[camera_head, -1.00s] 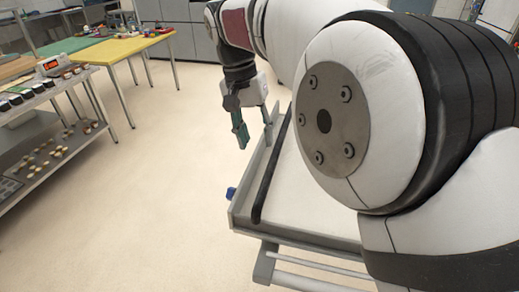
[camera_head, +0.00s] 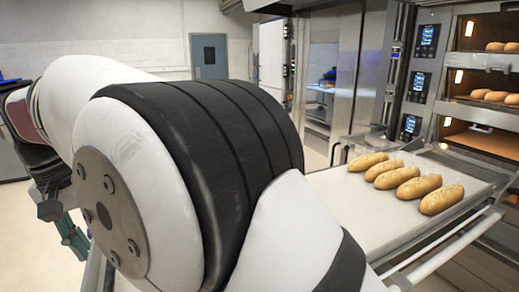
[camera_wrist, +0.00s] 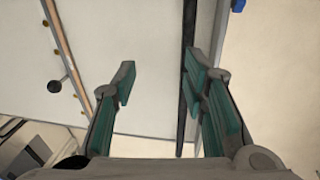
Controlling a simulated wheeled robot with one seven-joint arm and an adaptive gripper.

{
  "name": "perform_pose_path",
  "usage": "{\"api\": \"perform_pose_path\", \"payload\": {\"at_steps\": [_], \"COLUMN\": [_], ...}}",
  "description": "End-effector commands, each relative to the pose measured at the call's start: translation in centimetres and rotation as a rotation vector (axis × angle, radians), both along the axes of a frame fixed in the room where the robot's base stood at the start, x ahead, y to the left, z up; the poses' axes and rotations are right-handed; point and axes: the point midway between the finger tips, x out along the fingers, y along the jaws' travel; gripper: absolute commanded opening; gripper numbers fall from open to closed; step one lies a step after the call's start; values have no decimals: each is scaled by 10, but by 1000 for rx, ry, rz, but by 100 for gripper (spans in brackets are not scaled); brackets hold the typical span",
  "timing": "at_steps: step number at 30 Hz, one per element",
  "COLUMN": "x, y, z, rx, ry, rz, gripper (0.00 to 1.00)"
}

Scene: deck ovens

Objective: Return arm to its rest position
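My arm, white with black bands, fills the left half of the head view and reaches down at the far left. My gripper (camera_head: 75,240) hangs there, partly cut off by my arm, with a green pad showing. In the wrist view its two green-padded fingers (camera_wrist: 158,75) are spread apart with nothing between the pads. A dark bar (camera_wrist: 187,20) and a pale flat surface (camera_wrist: 150,25) lie beyond the fingers. I cannot tell how far below them these lie.
A pale loading surface (camera_head: 345,215) with several baked loaves (camera_head: 417,187) stands right of my arm. Beyond it is a deck oven (camera_head: 455,75) with lit, open decks holding bread. A metal rail (camera_head: 440,245) runs along the near side. Pale floor (camera_head: 25,235) shows at the left.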

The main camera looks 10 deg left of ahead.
Motion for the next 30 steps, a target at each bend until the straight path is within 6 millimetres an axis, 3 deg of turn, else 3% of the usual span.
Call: {"api": "perform_pose_path", "payload": {"at_steps": [1,6,10,14,20,24,30], "x": [18,61,79,84,68,44,-5], "y": [-24,-108,-177,-247,-349,-413,-486], "z": [18,63,88,107,121,119,101], "rx": [19,78,118,157,208,238,268], "ry": [-7,-29,-54,-85,-147,-199,-283], "rz": [-24,-80,-127,-176,-257,-318,-403], "gripper": [39,39,39,39,39,39,39]}}
